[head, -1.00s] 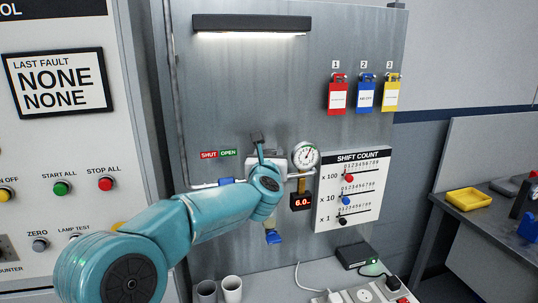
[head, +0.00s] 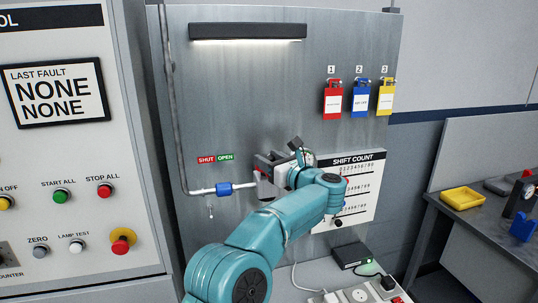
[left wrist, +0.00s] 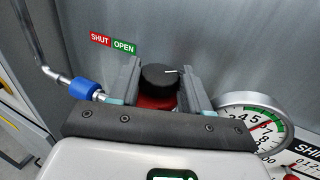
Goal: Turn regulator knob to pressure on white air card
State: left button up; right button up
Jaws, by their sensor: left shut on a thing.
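The black regulator knob (left wrist: 160,76) with a white pointer mark sits on a red body (left wrist: 157,101). My left gripper (left wrist: 161,88) has its two fingers on either side of the knob and is shut on it; it also shows in the head view (head: 268,173) at the wall panel. The round pressure gauge (left wrist: 251,118) is right of the fingers in the left wrist view, with a green band and a red needle, partly cut off by the gripper. My left arm hides most of it in the head view. I make out no white air card. My right gripper is out of view.
A pipe with a blue fitting (head: 224,189) runs to the left of the gripper, under the SHUT/OPEN label (head: 216,159). The SHIFT COUNT board (head: 362,200) is close on the right, partly behind my arm. Red, blue and yellow tags hang above.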

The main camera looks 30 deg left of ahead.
pick_arm(q)
jog(key=shift+n+g+p, duration=0.3)
jog(key=shift+g, duration=0.3)
jog(key=o, duration=1)
jog(key=shift+o, duration=0.3)
jog(key=shift+s+a+r, duration=0.1)
jog(key=shift+s+r, duration=0.1)
jog(key=shift+w+f, duration=0.15)
jog(key=shift+w, duration=0.05)
jog(key=shift+f, duration=0.15)
jog(key=shift+d, duration=0.2)
